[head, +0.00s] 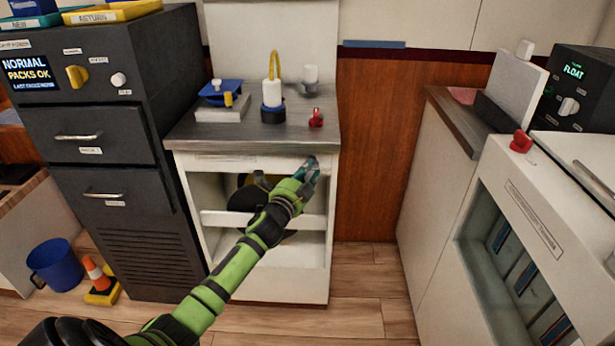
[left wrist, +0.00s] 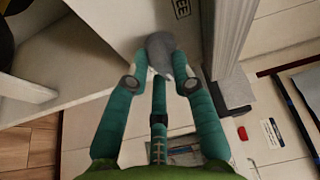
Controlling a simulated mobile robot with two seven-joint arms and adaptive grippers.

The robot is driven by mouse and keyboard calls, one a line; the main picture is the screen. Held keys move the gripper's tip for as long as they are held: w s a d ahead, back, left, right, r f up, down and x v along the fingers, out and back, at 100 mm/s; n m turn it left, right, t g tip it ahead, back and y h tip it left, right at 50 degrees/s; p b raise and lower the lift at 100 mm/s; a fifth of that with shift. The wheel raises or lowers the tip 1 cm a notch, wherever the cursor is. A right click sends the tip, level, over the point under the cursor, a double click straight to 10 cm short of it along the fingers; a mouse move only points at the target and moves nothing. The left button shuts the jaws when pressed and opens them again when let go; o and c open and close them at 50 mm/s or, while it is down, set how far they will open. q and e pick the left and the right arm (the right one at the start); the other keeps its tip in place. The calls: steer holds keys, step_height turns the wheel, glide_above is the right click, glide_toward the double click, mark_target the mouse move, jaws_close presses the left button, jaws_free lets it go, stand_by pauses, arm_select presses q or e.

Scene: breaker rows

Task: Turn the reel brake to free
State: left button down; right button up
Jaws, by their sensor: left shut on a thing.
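My left gripper (head: 308,170) reaches the upper right front of a white cabinet (head: 258,162) under a grey counter. In the left wrist view its teal fingers (left wrist: 160,72) are closed around a rounded grey knob (left wrist: 159,46), which looks like the reel brake. A small dark label (left wrist: 182,8) is beside the knob, too cut off to read. In the head view the gripper hides the knob, so I cannot tell its setting. A black reel (head: 243,198) with yellow sits inside the open cabinet, partly behind my left arm. My right gripper is in no view.
On the counter stand a white cylinder with a yellow loop (head: 272,92), a blue-topped block (head: 221,95) and a small red object (head: 316,118). A dark drawer cabinet (head: 105,150) is left, a white rack (head: 535,205) right. Floor (head: 360,300) between is clear.

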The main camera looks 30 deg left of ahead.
arm_select(q)
steer(key=shift+w+d+f+n+t+y+b, duration=0.15)
steer(key=shift+n+y+b, duration=1.35)
steer(key=shift+n, duration=1.95)
steer(key=shift+w+d+r+n+t+y+b, duration=0.15)
steer(key=shift+n+y+b, duration=1.35)
steer(key=shift+n, duration=2)
steer(key=shift+w+d+f+n+t+y+b, duration=0.15)
steer(key=shift+n+y+b, duration=1.35)
steer(key=shift+n, duration=1.95)
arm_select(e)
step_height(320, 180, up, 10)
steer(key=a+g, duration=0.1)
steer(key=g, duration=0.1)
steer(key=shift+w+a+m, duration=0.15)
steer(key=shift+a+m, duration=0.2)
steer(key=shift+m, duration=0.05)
arm_select(q)
steer(key=shift+s+d+n, duration=0.1)
steer(key=shift+n, duration=0.2)
steer(key=c, duration=1)
jaws_free()
steer(key=shift+c, duration=0.2)
